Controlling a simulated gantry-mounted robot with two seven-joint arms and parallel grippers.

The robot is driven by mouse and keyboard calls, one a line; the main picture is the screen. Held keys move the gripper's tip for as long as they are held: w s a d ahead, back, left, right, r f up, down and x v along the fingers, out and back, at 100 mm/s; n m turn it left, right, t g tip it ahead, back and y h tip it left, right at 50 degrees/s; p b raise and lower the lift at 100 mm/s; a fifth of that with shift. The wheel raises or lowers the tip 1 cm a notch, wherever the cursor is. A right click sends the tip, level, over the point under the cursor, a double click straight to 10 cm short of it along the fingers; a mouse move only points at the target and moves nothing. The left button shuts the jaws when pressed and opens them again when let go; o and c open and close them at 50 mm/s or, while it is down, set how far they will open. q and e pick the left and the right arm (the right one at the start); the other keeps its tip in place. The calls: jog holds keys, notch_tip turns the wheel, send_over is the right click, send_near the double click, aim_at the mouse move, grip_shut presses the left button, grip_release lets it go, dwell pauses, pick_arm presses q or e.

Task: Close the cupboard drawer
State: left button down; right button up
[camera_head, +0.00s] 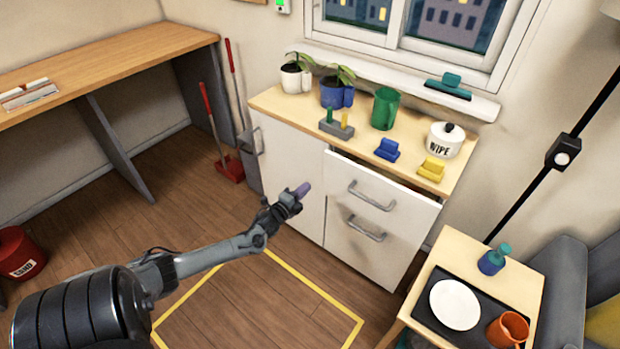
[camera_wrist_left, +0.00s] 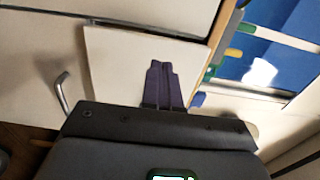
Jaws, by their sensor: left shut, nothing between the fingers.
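The cupboard (camera_head: 297,152) is white with a light wood top and stands against the wall under the window. Its upper drawer (camera_head: 375,195) is pulled out a little, with a dark gap showing behind its front under the top. Its bar handle (camera_head: 371,196) is on the front. My left gripper (camera_head: 303,190) is in front of the cupboard, left of the drawer handle. It is shut and empty. In the left wrist view the closed purple-grey fingers (camera_wrist_left: 164,82) are in front of a white panel. I cannot tell whether they touch it. My right gripper is not in view.
A lower drawer handle (camera_head: 367,229) is below. On the top are plant pots, a green mug (camera_head: 385,108) and a WIPE canister (camera_head: 445,139). A side table with a tray (camera_head: 469,344) stands at the right. The floor before the cupboard is clear.

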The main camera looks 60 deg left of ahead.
pick_arm(q)
jog(key=s+d+m+p, duration=0.1)
jog(key=s, duration=0.4)
jog(key=w+d+f+m+g+y+b, duration=0.1)
jog(key=w+d+f+b, duration=0.15)
jog(key=d, duration=0.65)
jog(key=w+d+f+b, duration=0.2)
jog(key=w+d, duration=0.2)
jog(key=d, duration=0.6)
jog(key=n+t+h+b, duration=0.1)
jog(key=n+b, duration=0.1)
jog(key=b, duration=0.2)
send_near(412, 217)
jog(key=b+x, duration=0.5)
jog(key=b, duration=0.1)
jog(key=shift+w+a, duration=0.1)
jog(key=shift+w, duration=0.25)
jog(key=shift+w+a+b, duration=0.2)
jog(key=shift+w+b, duration=0.3)
jog(key=shift+w, duration=0.05)
jog(key=shift+r, duration=0.1)
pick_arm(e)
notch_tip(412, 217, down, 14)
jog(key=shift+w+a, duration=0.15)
